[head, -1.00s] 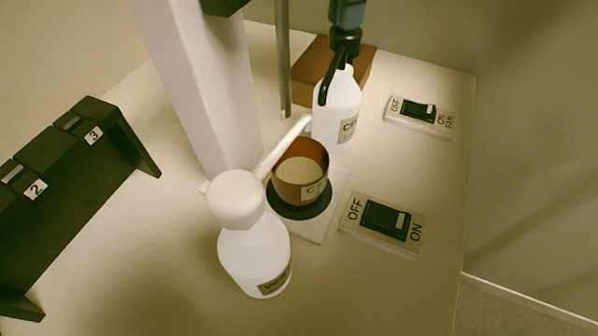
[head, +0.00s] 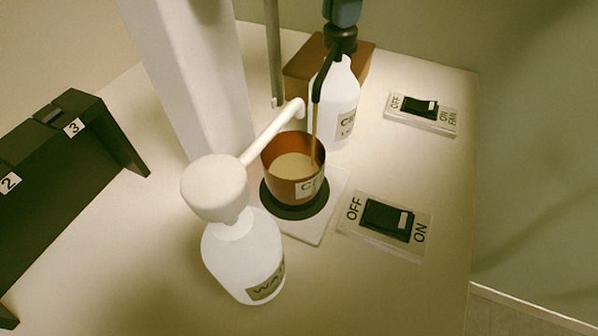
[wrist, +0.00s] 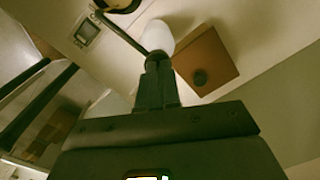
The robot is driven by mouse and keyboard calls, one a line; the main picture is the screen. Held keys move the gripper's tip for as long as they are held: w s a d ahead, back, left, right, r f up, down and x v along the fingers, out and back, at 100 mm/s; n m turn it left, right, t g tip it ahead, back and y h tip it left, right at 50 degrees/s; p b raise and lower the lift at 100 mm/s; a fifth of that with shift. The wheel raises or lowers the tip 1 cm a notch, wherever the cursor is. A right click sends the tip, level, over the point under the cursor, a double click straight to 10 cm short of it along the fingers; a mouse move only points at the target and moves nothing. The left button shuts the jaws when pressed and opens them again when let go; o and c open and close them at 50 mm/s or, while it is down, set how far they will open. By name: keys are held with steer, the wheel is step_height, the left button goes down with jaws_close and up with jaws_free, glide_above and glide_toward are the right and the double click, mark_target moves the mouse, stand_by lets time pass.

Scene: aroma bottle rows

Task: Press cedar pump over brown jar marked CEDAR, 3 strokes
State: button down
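The brown jar (head: 279,170) stands on a black disc, with a label starting with C, the rest hidden. It holds pale liquid. The cedar bottle (head: 338,105) stands behind it, white, its label partly readable. Its black pump (head: 341,42) has a spout reaching over the jar, and a thin amber stream falls from it into the jar. My gripper (head: 343,14) is on top of the pump head, pointing down. In the wrist view my gripper's fingers (wrist: 157,85) are together above the white bottle (wrist: 158,36), with nothing seen between them.
A white bottle with a large white pump (head: 243,255), its label starting WA, stands in front; its spout reaches close behind the jar. Two switches, one marked FAN (head: 421,113) and one nearer (head: 385,225), lie right. A brown box (head: 300,72) is behind. A dark numbered rack (head: 60,180) stands left.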

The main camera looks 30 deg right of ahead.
steer(key=f, duration=0.3)
steer(key=shift+s+d+b, duration=0.15)
steer(key=shift+s+b, duration=0.15)
steer(key=shift+s, duration=0.1)
steer(key=shift+r, duration=0.15)
steer(key=shift+w+a+r+p, duration=0.1)
steer(key=shift+a+r+p, duration=0.1)
steer(key=shift+r+p, duration=0.65)
steer(key=shift+w+a+r, duration=0.1)
steer(key=shift+w+r, duration=0.05)
steer(key=shift+r, duration=0.4)
steer(key=shift+w+r, duration=0.15)
steer(key=shift+r, duration=0.35)
steer(key=shift+a, duration=0.1)
steer(key=shift+f, duration=0.2)
